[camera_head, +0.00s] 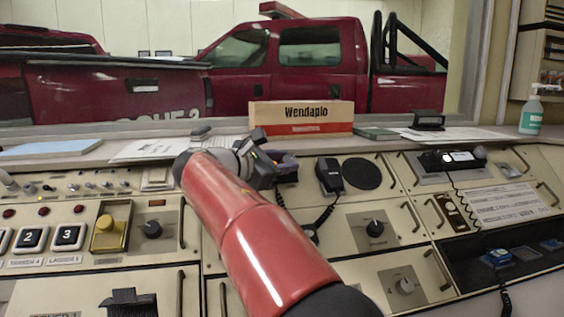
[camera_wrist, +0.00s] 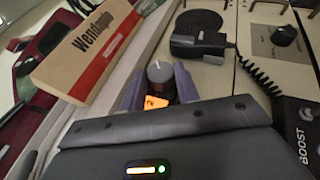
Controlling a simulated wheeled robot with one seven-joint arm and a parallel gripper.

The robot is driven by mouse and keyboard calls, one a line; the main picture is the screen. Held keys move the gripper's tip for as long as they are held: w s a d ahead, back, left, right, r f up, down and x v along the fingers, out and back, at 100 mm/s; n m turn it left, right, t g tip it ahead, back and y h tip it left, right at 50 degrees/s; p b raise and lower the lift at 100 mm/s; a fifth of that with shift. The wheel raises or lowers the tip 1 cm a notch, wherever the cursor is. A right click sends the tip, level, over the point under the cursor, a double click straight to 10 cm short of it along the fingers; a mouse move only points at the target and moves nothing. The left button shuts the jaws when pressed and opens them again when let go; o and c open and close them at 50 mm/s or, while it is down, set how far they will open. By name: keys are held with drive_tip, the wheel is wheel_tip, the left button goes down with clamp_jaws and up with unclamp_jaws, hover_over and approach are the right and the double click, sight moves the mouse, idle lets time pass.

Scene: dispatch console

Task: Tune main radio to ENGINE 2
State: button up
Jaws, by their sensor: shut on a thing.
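My gripper (camera_wrist: 160,86) is shut on a dark round knob (camera_wrist: 160,71) with a white pointer line on its top. One finger is on each side of the knob. In the head view my gripper (camera_head: 282,160) is at the back of the console, left of the black hand microphone (camera_head: 329,176). My gripper hides the knob there. I cannot read any channel marking around the knob. A small orange piece (camera_wrist: 155,102) shows between the fingers.
A "Wendaplo" box (camera_head: 302,117) stands on the ledge behind my gripper. A round speaker grille (camera_head: 361,173) and the microphone's coiled cord (camera_wrist: 259,77) are close on the right. Other black knobs (camera_head: 375,228) and several drawer handles stick out of the console.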

drive_tip(key=o, duration=1)
drive_tip(key=shift+c, duration=0.2)
drive_tip(key=f+v, duration=0.1)
drive_tip(key=v, duration=0.6)
drive_tip(key=shift+s+a+r, duration=0.3)
drive_tip(key=shift+s+r, duration=0.05)
drive_tip(key=shift+r, duration=0.2)
